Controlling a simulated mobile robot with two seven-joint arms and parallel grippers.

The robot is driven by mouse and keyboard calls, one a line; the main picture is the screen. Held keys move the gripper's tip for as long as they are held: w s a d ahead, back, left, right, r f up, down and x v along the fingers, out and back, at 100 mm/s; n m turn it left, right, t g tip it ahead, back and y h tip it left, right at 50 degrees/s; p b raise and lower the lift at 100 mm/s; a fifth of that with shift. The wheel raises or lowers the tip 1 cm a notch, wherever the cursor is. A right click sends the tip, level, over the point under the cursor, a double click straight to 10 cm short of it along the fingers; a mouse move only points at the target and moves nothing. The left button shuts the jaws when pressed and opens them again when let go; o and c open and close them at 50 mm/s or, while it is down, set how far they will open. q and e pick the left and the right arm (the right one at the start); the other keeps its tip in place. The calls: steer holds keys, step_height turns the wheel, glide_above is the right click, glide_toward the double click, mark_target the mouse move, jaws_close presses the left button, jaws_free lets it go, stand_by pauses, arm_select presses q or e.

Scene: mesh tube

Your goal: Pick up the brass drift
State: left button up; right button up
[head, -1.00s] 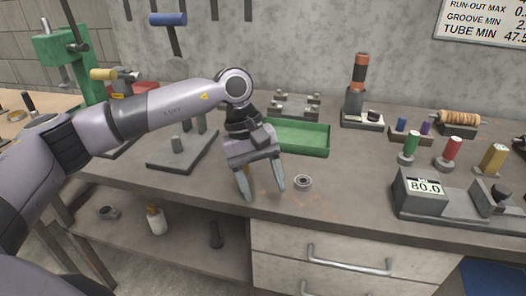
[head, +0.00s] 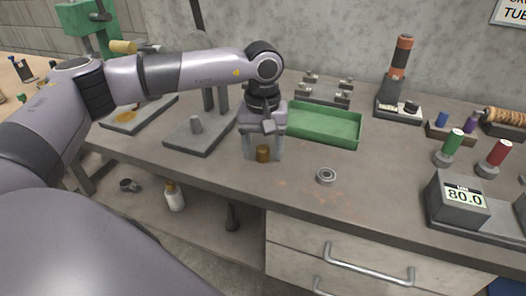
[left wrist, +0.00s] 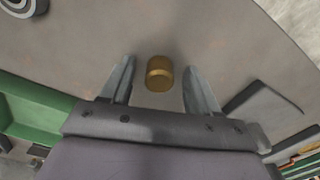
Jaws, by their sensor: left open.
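The brass drift (head: 263,154) is a short, gold-brown cylinder standing on the workbench in the head view. My left gripper (head: 263,156) is over it, pointing down, with its fingers open on either side. In the left wrist view the brass drift (left wrist: 159,73) lies between the two spread fingertips of the left gripper (left wrist: 158,75), with gaps on both sides. It does not look gripped. My right gripper is not in view.
A green tray (head: 325,124) lies just behind and right of the left gripper. A grey ring (head: 326,176) sits to the right. A grey plate with posts (head: 200,135) stands to the left. A gauge reading 80.0 (head: 459,200) is at the right.

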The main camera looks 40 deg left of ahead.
arm_select(q)
jaws_close()
